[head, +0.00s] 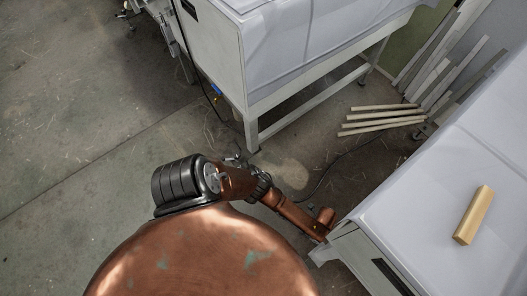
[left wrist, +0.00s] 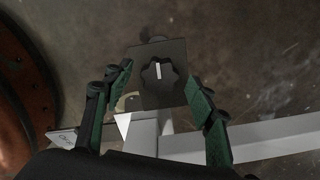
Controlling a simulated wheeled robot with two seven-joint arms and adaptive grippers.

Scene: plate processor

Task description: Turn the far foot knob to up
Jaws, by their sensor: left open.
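The foot knob (left wrist: 159,74) is dark and lobed with a white pointer line, which stands nearly upright in the left wrist view. It sits on a dark square plate (left wrist: 172,51). My left gripper (left wrist: 161,75) is open, with one green-padded finger on each side of the knob plate. The fingers look apart from the knob; I cannot tell how far the tips are from it in depth. In the head view my left arm reaches down to the corner of the right table, and its gripper and the knob cannot be made out. My right gripper is in neither view.
The white table (head: 435,225) on the right carries a wooden block (head: 474,215). Another covered bench (head: 290,45) stands at the top, with several wooden strips (head: 385,118) on the floor beside it. Pale frame bars (left wrist: 225,143) run below the knob. The floor on the left is clear.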

